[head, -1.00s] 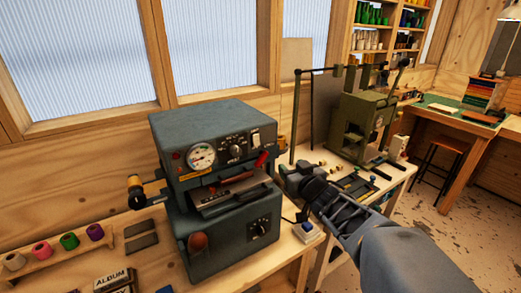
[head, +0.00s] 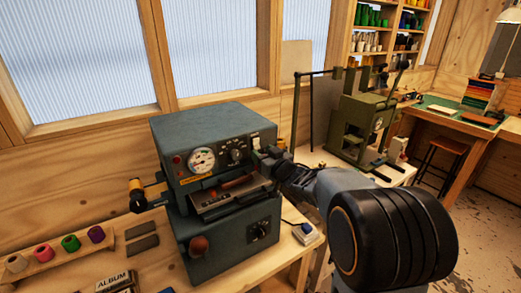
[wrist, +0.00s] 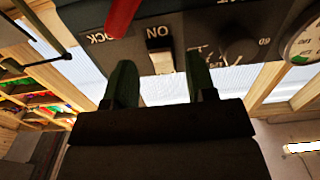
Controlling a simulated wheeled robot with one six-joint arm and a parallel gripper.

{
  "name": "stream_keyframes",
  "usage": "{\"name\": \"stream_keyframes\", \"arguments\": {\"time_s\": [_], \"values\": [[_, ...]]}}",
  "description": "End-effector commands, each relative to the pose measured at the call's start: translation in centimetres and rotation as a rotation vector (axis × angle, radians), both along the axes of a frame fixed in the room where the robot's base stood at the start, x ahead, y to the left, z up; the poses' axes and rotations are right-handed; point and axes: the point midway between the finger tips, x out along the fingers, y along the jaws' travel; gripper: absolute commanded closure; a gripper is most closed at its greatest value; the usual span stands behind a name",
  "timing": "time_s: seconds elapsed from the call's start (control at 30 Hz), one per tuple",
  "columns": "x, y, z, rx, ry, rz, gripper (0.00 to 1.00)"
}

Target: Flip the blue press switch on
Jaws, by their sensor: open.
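The blue-grey press (head: 215,125) stands on the wooden bench in the head view. Its pale rocker switch (wrist: 160,52) is on the front panel, with the letters ON beside it, upside down in the wrist view. In the head view the switch (head: 255,138) is small, just above my gripper. My gripper (wrist: 160,82) is open and empty, facing the panel. Its two dark green fingers stand on either side of the switch in the picture. I cannot tell whether they touch the panel. In the head view my gripper (head: 264,157) is at the press's upper right front.
A red lever (wrist: 122,15) and a black dial (wrist: 239,50) flank the switch. A pressure gauge (head: 202,160) is further along the panel. A small white box with a blue top (head: 306,232) lies on the bench. A green press (head: 360,125) stands behind my arm.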

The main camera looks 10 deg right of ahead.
Motion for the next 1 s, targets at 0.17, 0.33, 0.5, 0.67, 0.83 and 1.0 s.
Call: {"name": "stream_keyframes", "arguments": {"time_s": [0.17,0.33,0.5,0.67,0.83,1.0], "values": [[1.5,0.5,0.1,0.001,0.0,0.001,0.49],[2.0,0.7,0.0,0.0,-0.001,0.0,0.49],[2.1,0.7,0.0,0.0,-0.001,0.0,0.49],[2.0,0.6,0.0,0.0,-0.001,-0.001,0.56],[2.0,0.6,0.0,0.0,-0.001,-0.001,0.72],[2.0,0.6,0.0,0.0,-0.001,-0.001,0.88]]}}
